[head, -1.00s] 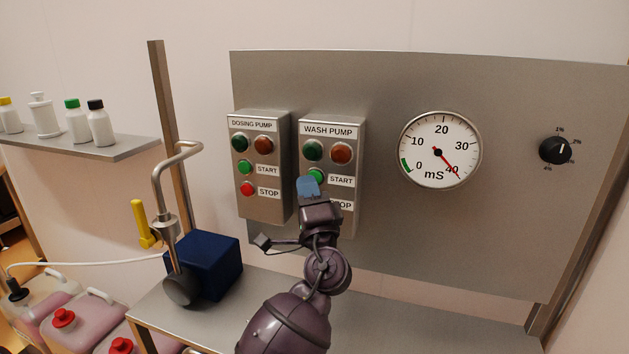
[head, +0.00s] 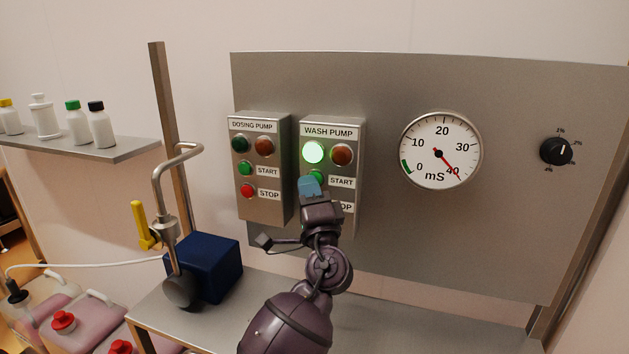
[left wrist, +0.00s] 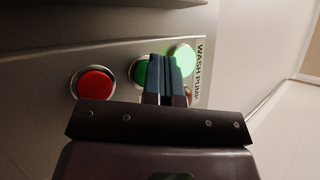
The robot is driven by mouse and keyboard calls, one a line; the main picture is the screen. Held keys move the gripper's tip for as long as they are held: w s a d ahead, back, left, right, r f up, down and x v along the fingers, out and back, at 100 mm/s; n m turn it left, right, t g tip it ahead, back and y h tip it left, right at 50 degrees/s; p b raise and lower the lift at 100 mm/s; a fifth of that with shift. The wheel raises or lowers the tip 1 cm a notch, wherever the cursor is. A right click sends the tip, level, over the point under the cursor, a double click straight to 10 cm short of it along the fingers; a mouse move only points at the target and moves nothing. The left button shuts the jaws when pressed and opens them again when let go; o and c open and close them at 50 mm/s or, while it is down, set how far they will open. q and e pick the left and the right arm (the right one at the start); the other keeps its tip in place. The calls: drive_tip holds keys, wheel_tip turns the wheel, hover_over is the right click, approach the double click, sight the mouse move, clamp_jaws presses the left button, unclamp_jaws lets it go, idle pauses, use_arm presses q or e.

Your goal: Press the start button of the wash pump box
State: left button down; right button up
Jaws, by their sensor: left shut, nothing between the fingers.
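The wash pump box (head: 352,124) is on the steel panel, right of the dosing pump box. Its green lamp (head: 313,152) is lit; the red lamp (head: 341,155) beside it is dark. The green start button (head: 316,176) is partly hidden behind my left gripper (head: 310,187), which is shut and empty with its blue fingertips at the button. In the left wrist view the shut fingers (left wrist: 166,72) overlap the green start button (left wrist: 141,72); whether they touch it I cannot tell. The red stop button (left wrist: 95,84) is clear of the fingers there. My right gripper is not in view.
The dosing pump box (head: 258,212) stands close on the left, its lamps unlit. A gauge (head: 441,150) and a black knob (head: 556,151) are on the panel to the right. A blue block (head: 210,265) and a bent metal pipe (head: 160,190) stand left of my arm.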

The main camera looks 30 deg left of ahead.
use_arm(q)
drive_tip(key=shift+w, duration=0.1)
drive_tip(key=shift+s+d, duration=0.2)
drive_tip(key=shift+s, duration=0.6)
idle(0.3)
drive_tip(key=s, duration=0.2)
drive_tip(key=s+d, duration=0.1)
drive_tip(key=s, duration=0.1)
drive_tip(key=shift+s+d, duration=0.1)
drive_tip(key=shift+s, duration=0.3)
idle(0.6)
